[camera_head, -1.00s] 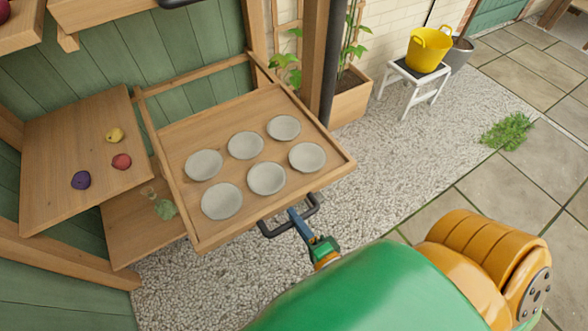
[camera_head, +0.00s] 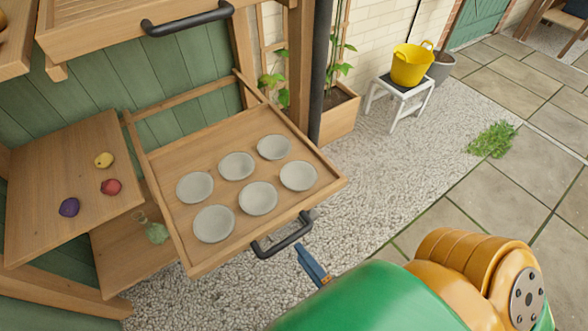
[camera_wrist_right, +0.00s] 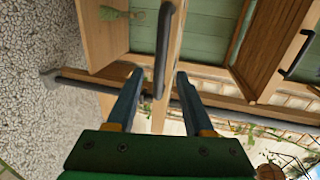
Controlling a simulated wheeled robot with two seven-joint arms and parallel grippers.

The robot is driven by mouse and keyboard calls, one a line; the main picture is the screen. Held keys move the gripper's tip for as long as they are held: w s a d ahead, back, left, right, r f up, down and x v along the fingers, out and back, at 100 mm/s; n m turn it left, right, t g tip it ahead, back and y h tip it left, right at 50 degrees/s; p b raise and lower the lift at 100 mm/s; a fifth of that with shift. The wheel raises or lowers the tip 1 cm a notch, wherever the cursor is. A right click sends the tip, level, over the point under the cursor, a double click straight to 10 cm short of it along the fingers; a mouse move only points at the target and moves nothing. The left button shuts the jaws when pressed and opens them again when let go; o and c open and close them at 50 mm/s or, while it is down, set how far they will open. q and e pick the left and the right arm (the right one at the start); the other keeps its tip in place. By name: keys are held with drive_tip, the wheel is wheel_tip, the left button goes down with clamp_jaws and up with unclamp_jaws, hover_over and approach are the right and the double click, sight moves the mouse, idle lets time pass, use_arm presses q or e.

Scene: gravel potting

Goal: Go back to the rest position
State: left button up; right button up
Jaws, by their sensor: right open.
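My right gripper (camera_head: 312,266) is just outside the front of the pulled-out drawer (camera_head: 165,200), beside its black handle (camera_head: 284,238). In the head view a gap shows between the finger and the handle. In the right wrist view the gripper (camera_wrist_right: 155,78) is open, its two blue fingers apart, with the handle (camera_wrist_right: 163,45) in line with the space between them and nothing held. Most of the right gripper is hidden behind my green forearm in the head view. My left gripper is not in view.
The drawer holds several round grey dishes (camera_head: 258,198). A wooden shelf (camera_head: 50,165) to the left bears yellow, red and purple lumps. An upper drawer handle (camera_head: 187,18) is at the top. A white stool (camera_head: 400,88) with a yellow bucket (camera_head: 411,65) stands back right. Gravel (camera_head: 400,165) lies clear between.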

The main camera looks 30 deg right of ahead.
drive_tip(key=shift+s+r, duration=0.15)
drive_tip(key=shift+s, duration=0.3)
